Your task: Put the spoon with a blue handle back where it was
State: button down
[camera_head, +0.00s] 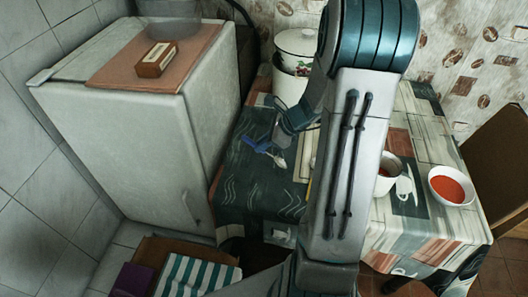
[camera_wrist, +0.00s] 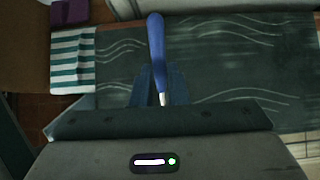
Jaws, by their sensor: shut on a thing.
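The spoon with a blue handle (camera_head: 253,144) is in my gripper (camera_head: 274,140), over the left part of the table. Its pale bowl (camera_head: 281,162) shows below and to the right of the fingers. In the wrist view the blue handle (camera_wrist: 156,50) sticks out from between the fingers (camera_wrist: 160,92), and the bowl is hidden there. I cannot tell whether the spoon touches the tablecloth.
The table (camera_head: 262,192) has a dark patterned cloth, bare at its left front. A white pot (camera_head: 290,88) stands behind my gripper. A cup (camera_head: 390,177) and a bowl of red food (camera_head: 451,186) stand to the right. A white fridge (camera_head: 150,130) stands left, with a small box (camera_head: 156,59) on top.

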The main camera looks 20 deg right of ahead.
aim_at(263, 153)
jog(key=shift+f, duration=1.95)
jog(key=shift+f+b, duration=0.2)
jog(key=shift+b, duration=0.1)
jog(key=c, duration=1.4)
grip_release()
jog(key=shift+c, duration=0.2)
jog(key=shift+r, duration=0.1)
